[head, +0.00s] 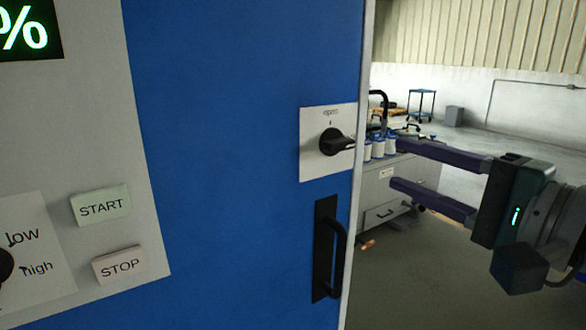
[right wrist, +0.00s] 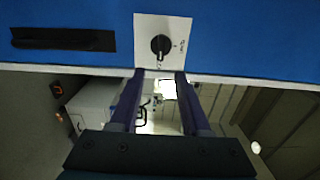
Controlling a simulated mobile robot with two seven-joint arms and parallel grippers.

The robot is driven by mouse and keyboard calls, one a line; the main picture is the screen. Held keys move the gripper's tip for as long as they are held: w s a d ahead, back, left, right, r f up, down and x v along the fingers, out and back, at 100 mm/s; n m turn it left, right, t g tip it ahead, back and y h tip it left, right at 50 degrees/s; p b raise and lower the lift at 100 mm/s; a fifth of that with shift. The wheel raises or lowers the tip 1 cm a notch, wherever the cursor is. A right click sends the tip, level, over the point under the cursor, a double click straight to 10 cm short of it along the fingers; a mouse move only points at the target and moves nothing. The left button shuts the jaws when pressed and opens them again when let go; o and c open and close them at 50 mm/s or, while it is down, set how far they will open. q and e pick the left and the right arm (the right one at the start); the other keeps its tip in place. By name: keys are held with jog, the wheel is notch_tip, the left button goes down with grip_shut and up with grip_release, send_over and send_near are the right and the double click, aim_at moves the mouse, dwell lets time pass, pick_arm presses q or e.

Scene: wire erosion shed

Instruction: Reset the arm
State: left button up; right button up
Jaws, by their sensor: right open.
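My right gripper (head: 405,164) is to the right of the blue machine panel, with its two fingers spread apart and nothing between them. In the right wrist view its fingertips (right wrist: 156,76) point at the panel edge, just short of a black rotary knob (right wrist: 160,46) on a white plate. In the head view the same knob (head: 334,142) points to the right, and the upper fingertip is near that side of it. My left gripper is not in view.
A black door handle (head: 329,250) is below the knob. START (head: 101,204) and STOP (head: 118,264) buttons and a low/high dial plate (head: 30,245) are at left. A grey cabinet (head: 378,195) with white spools stands behind the gripper. Open floor lies at right.

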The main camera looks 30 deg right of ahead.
jog(key=shift+s, duration=0.5)
jog(key=s+a+f+n+g+y, duration=0.2)
jog(key=s+a+f+n+g, duration=0.15)
jog(key=a+f+n, duration=0.2)
jog(key=s+a+f+n+g+y, duration=0.1)
jog(key=s+a+f+n+g, duration=0.1)
jog(key=a+f+n+g, duration=0.35)
jog(key=s+a+f+n+g+h, duration=0.1)
jog(key=s+f+n+g+h, duration=0.35)
jog(key=s+n, duration=0.45)
notch_tip(320, 180, up, 38)
jog(key=s+p, duration=0.1)
jog(key=p, duration=3.7)
jog(key=shift+s+m+g+p, duration=0.3)
jog(key=shift+s+m+g, duration=0.1)
jog(key=shift+g, duration=0.05)
jog(key=shift+d+y, duration=0.1)
jog(key=shift+y, duration=0.15)
